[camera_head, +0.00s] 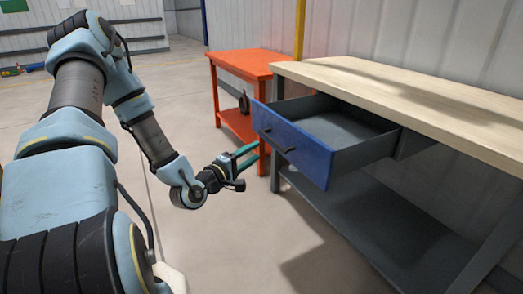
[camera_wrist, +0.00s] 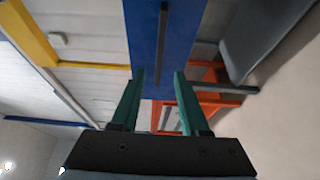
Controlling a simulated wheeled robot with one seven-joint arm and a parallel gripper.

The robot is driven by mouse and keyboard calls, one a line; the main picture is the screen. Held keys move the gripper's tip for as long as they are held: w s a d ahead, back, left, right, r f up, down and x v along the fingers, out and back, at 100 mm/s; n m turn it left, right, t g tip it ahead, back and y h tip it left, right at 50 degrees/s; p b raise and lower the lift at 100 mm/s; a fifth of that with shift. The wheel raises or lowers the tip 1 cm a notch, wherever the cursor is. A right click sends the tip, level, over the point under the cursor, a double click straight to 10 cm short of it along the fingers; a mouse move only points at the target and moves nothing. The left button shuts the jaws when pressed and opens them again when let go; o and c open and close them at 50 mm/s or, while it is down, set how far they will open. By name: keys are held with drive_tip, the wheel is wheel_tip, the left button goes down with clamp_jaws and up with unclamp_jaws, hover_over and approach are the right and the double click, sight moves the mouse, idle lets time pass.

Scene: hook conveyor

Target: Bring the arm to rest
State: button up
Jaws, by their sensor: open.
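My gripper (camera_head: 247,157) is at the end of my arm, in the middle of the head view, left of an open blue drawer. Its two green fingers are apart with nothing between them, and they also show in the wrist view (camera_wrist: 157,100). The blue drawer front (camera_head: 290,143) with its dark handle (camera_head: 276,142) is close beyond the fingertips. In the wrist view the drawer front (camera_wrist: 180,40) and its long dark handle (camera_wrist: 162,60) lie ahead of the fingers. I cannot tell the exact gap between fingertips and drawer.
The drawer belongs to a workbench with a wooden top (camera_head: 420,95) and a dark lower shelf (camera_head: 390,230) at right. The drawer stands pulled out and looks empty. An orange table (camera_head: 245,62) stands behind. The floor (camera_head: 190,85) between my arm and the orange table is clear.

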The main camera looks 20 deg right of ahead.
drive_tip(key=shift+s+a, duration=0.3)
drive_tip(key=shift+a, duration=0.15)
drive_tip(key=a+r+m+g+y+p, duration=0.2)
drive_tip(key=a+m+y+p, duration=0.15)
drive_tip(key=a+y, duration=0.35)
drive_tip(key=a+r+m+g+y+p, duration=0.2)
drive_tip(key=a+m+y, duration=0.25)
drive_tip(key=a, duration=0.45)
drive_tip(key=s+a+r+g+y+p, duration=0.3)
drive_tip(key=s+a+r, duration=0.4)
drive_tip(key=s+r, duration=0.3)
drive_tip(key=shift+s+a+r+g, duration=0.4)
drive_tip(key=shift+s+g, duration=0.3)
